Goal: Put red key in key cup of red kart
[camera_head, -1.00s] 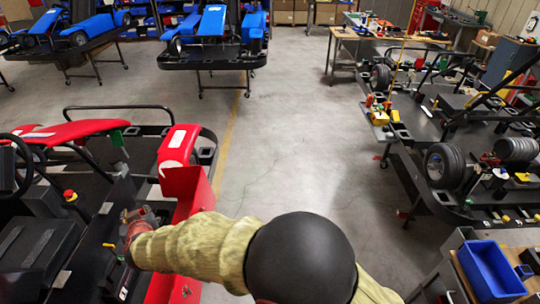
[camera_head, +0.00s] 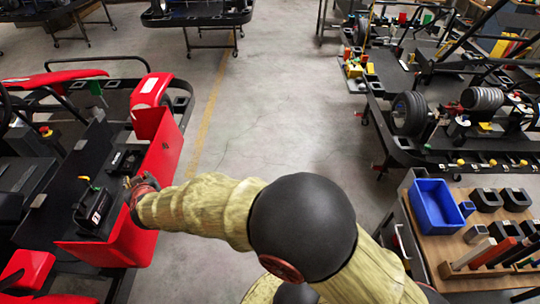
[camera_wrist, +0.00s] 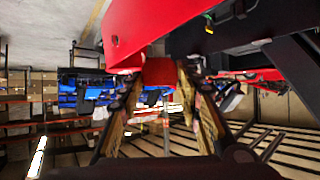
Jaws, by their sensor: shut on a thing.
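The red kart (camera_head: 160,155) stands at the left in the head view, with a long red side panel and dark boxes inside it. My gripper (camera_head: 130,185) is over the inner edge of that panel, just right of a black box (camera_head: 97,212) with a white mark. In the wrist view my gripper (camera_wrist: 160,82) is shut on a small red block, which looks like the red key (camera_wrist: 158,72). The key is too small to tell in the head view. The red panel (camera_wrist: 145,30) fills the top of the wrist view. I cannot make out the key cup for certain.
A small yellow-green piece (camera_head: 85,180) stands by the black box. At the right are another kart stand (camera_head: 410,160) with tyres and a wooden bench (camera_head: 460,255) with a blue bin (camera_head: 436,205). The floor (camera_head: 270,120) between is clear.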

